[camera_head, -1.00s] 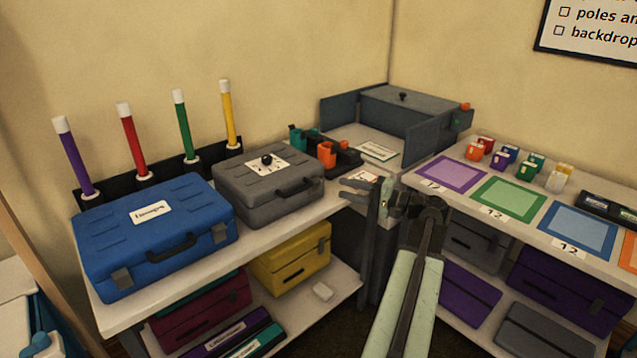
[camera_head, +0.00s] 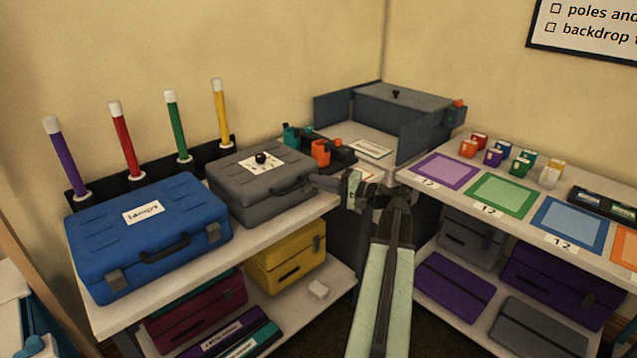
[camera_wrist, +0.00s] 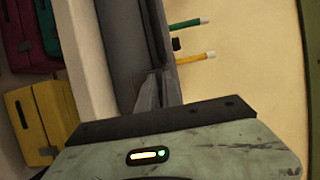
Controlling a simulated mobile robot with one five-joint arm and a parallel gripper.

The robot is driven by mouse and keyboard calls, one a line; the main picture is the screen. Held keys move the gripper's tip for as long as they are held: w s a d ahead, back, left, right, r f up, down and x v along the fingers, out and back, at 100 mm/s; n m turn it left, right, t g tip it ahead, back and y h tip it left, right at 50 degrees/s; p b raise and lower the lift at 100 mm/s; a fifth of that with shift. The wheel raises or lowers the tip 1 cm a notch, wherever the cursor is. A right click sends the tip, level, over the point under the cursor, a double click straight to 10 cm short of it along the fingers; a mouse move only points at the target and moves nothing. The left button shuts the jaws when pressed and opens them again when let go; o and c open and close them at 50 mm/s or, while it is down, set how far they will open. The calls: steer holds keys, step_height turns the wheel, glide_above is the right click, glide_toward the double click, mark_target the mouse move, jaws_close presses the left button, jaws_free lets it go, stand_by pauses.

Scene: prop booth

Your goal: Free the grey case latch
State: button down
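The grey case (camera_head: 240,203) lies closed on the left-hand bench, right of the blue case (camera_head: 130,262). A white card with a round black knob (camera_head: 261,159) is on its lid. Its handle is on the front. My gripper (camera_head: 322,182) is at the case's right front end, partly in front of it; I cannot tell whether it touches. The latch there is not clearly visible.
Coloured poles (camera_head: 175,125) stand behind the cases. A black rack with teal and orange items (camera_head: 320,152) is just behind the grey case's right end. A yellow case (camera_head: 285,258) sits on the shelf below. The right-hand bench (camera_head: 408,178) holds coloured mats and small blocks.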

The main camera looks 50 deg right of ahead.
steer(key=shift+f+b, duration=0.15)
steer(key=shift+b, duration=0.15)
steer(key=b, duration=0.1)
steer(key=f+t+b, duration=0.1)
steer(key=b, duration=0.1)
steer(key=shift+s+f+n+y+b, duration=0.15)
steer(key=shift+s+n+y+b, duration=0.1)
steer(key=shift+n+y+b, duration=0.05)
steer(key=t+b, duration=0.1)
steer(key=b, duration=0.2)
steer(key=f+n+t+y+b, duration=0.1)
steer(key=b, duration=0.2)
steer(key=shift+s+a+f, duration=0.1)
steer(key=shift+s+f, duration=0.15)
steer(key=shift+s, duration=0.15)
steer(key=n+t+y+b, duration=0.1)
steer(key=n+y+b, duration=0.1)
steer(key=b, duration=0.2)
steer(key=f+n+t+y+b, duration=0.1)
steer(key=n+y+b, duration=0.1)
steer(key=b, duration=0.2)
steer(key=s+f+n+t+y+b, duration=0.1)
steer(key=y+b, duration=0.1)
steer(key=b, duration=0.2)
steer(key=shift+n, duration=0.4)
steer(key=shift+n+y, duration=0.3)
steer(key=shift+y, duration=0.2)
steer(key=shift+t, duration=0.4)
steer(key=c, duration=1.5)
jaws_free()
